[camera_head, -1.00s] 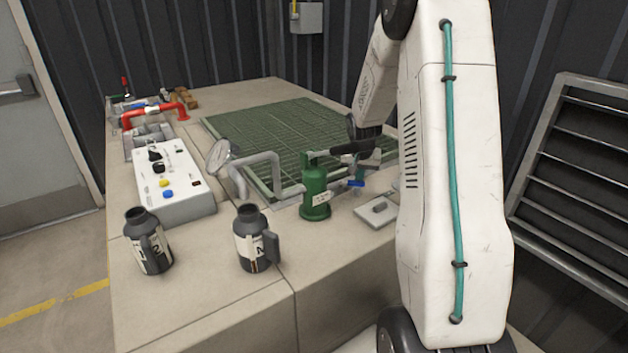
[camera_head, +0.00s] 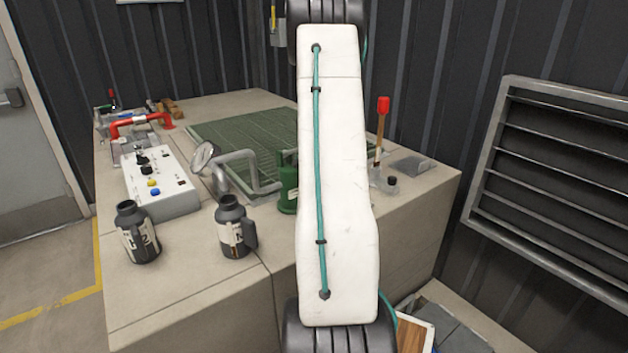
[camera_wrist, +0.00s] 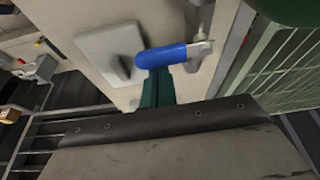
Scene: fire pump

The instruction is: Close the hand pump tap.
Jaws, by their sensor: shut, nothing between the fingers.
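A tap with a blue lever handle (camera_wrist: 163,56) shows in the wrist view, set on a metal pipe fitting (camera_wrist: 198,22). The handle lies roughly crosswise in that view. My gripper (camera_wrist: 157,78) is shut and empty, its dark green fingers just below the handle in the picture. I cannot tell whether they touch it. In the head view my arm hides the gripper and the tap. The green cylinder (camera_head: 288,185) stands partly behind my arm there.
A light plate with a dark knob (camera_wrist: 122,66) lies beside the tap. A red-topped lever (camera_head: 382,125) stands right of my arm. Two dark flasks (camera_head: 234,228) and a control box (camera_head: 158,190) stand left. A green grating (camera_head: 240,133) lies behind.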

